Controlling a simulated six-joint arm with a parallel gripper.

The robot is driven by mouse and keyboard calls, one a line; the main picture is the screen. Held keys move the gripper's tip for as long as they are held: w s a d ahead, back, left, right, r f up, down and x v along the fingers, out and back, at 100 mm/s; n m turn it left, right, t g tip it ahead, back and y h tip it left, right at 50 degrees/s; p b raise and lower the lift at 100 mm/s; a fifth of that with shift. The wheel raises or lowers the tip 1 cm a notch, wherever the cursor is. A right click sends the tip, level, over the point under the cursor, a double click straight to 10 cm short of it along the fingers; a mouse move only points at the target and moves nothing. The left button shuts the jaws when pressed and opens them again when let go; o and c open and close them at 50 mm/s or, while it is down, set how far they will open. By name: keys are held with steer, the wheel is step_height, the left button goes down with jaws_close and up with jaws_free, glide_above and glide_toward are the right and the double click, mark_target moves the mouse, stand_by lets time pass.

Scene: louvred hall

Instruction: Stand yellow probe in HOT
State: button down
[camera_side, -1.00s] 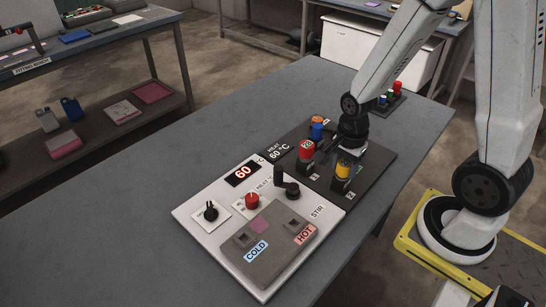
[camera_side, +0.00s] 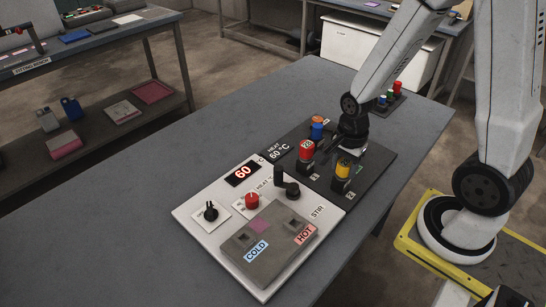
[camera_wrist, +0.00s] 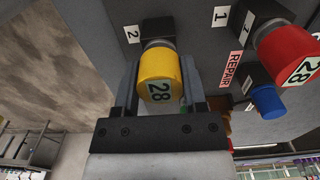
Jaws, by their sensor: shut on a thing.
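The yellow probe (camera_side: 343,168) stands upright in a black holder marked 2 on the dark plate, and its 28 label shows in the wrist view (camera_wrist: 160,65). In the side view my gripper (camera_side: 338,150) is at the probe, partly hidden by my wrist. The HOT label (camera_side: 305,234) is on the right front of a grey block (camera_side: 270,256), with a square opening (camera_side: 293,222) behind it. The COLD label (camera_side: 256,251) is to its left.
A red probe (camera_side: 306,150) marked 28 stands close to my gripper, left of the yellow one. A black stirrer lever (camera_side: 288,186), red knob (camera_side: 252,201) and display reading 60 (camera_side: 243,172) are on the white panel.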

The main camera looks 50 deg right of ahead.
steer(key=shift+r, duration=0.45)
steer(key=shift+r, duration=4.35)
steer(key=shift+a, duration=0.1)
steer(key=shift+w+a, duration=0.2)
steer(key=shift+a, duration=0.25)
steer(key=a+r+n, duration=0.2)
steer(key=a+n, duration=0.4)
steer(key=a, duration=1.1)
steer(key=shift+s+a, duration=0.15)
steer(key=shift+f, duration=0.2)
